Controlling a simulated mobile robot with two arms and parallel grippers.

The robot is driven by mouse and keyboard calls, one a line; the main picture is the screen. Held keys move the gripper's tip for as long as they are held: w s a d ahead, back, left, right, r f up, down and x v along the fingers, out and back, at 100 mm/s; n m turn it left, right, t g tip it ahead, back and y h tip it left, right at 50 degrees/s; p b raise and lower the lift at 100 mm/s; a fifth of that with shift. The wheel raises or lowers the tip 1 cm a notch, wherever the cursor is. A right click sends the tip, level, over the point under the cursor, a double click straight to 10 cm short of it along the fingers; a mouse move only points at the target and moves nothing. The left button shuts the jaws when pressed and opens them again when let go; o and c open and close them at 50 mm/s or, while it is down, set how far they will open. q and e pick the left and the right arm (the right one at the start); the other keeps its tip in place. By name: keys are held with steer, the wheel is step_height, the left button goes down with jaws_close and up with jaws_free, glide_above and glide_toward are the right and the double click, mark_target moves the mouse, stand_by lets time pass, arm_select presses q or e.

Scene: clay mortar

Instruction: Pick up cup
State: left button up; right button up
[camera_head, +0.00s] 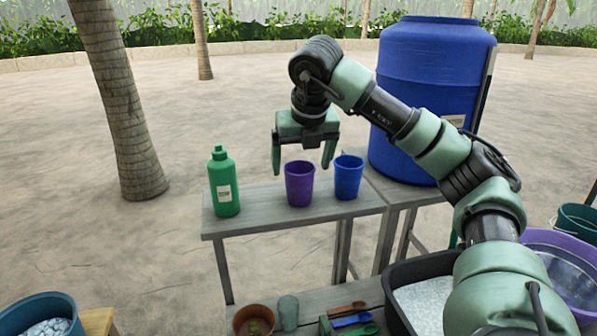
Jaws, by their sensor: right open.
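A purple cup (299,184) stands upright on a grey wooden table (250,222). A blue cup (348,177) stands upright just to its right. My right gripper (303,160) is open and points down. Its fingers appear above and around the purple cup, one to the left of the rim and one between the two cups. The fingertips are at about rim height in the picture; I cannot tell whether they touch a cup. My left gripper is not in view.
A green bottle (223,182) stands left of the cups. A large blue barrel (428,90) stands behind at the right. A lower bench holds a brown pot (253,321), coloured scoops (350,320) and a dark tub (398,284) of white material. A palm trunk (122,110) rises at the left.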

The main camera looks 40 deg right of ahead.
mark_target(301, 168)
steer(key=shift+w+d+f, duration=0.1)
steer(key=shift+w+d, duration=0.1)
steer(key=shift+w, duration=0.1)
steer(key=shift+w+d+f+p, duration=0.3)
steer(key=shift+w+f, duration=0.15)
steer(key=shift+f, duration=0.25)
steer(key=shift+w+d+f+p, duration=0.15)
steer(key=shift+f+p, duration=0.25)
steer(key=shift+f, duration=0.2)
steer(key=p+x, duration=0.2)
steer(key=x, duration=0.2)
steer(key=shift+w+d+f, duration=0.15)
steer(key=shift+w+d, duration=0.1)
steer(key=shift+f, duration=0.2)
steer(key=c, duration=1.5)
